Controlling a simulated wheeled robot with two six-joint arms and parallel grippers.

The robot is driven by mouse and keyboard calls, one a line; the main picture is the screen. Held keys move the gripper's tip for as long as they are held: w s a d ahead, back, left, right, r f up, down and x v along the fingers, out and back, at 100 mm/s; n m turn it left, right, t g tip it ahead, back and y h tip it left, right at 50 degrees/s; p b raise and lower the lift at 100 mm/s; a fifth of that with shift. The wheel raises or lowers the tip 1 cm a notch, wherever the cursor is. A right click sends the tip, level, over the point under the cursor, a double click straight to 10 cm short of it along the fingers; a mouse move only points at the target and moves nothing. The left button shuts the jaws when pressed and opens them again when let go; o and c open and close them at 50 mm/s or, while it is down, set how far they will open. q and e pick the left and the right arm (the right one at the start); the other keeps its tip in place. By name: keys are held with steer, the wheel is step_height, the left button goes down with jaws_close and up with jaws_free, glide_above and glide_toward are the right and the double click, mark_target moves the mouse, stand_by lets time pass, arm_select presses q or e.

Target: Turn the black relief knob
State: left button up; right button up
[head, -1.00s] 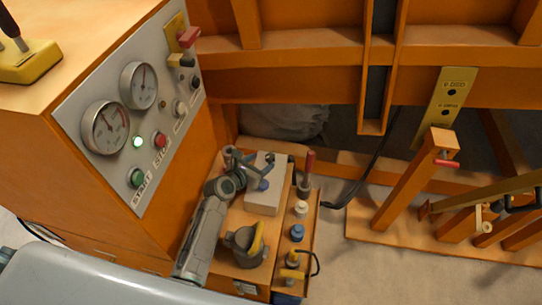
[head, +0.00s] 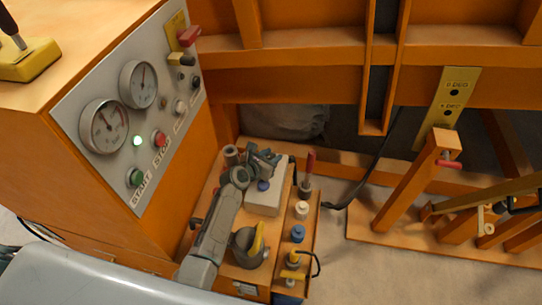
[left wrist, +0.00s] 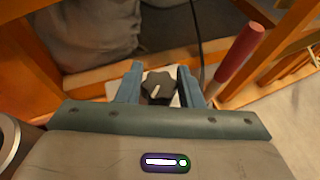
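The black relief knob (left wrist: 158,86) shows in the left wrist view as a dark lobed knob with a white pointer mark. It is on a pale block (head: 262,200), which stands on the orange bench in the head view. My left gripper (head: 270,158) is over the far part of this block. In the left wrist view its two blue-grey fingers (left wrist: 160,72) are apart, one on each side of the knob, with small gaps visible. How deep the knob lies between them I cannot tell. In the head view I cannot make the knob out clearly. My right gripper is not in view.
A red-handled lever (head: 310,163) stands close right of the block; it also shows in the left wrist view (left wrist: 240,55). White (head: 301,209) and blue (head: 298,233) caps line the bench's right side. The orange panel cabinet (head: 110,195) rises at left.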

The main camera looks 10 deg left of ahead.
arm_select(q)
steer(key=shift+a+f, duration=0.1)
steer(key=shift+f, duration=0.05)
steer(key=shift+m+g+h+b, duration=0.6)
steer(key=shift+m+h+b, duration=0.1)
steer(key=shift+m+h, duration=0.25)
steer(key=shift+m+g+h, duration=0.9)
steer(key=shift+m+h, duration=0.05)
steer(key=shift+m, duration=0.2)
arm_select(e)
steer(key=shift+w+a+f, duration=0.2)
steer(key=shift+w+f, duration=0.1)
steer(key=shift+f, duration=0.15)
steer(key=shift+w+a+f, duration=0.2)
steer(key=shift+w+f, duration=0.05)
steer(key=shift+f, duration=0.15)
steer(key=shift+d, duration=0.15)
arm_select(q)
steer(key=o, duration=1)
steer(key=shift+c, duration=0.2)
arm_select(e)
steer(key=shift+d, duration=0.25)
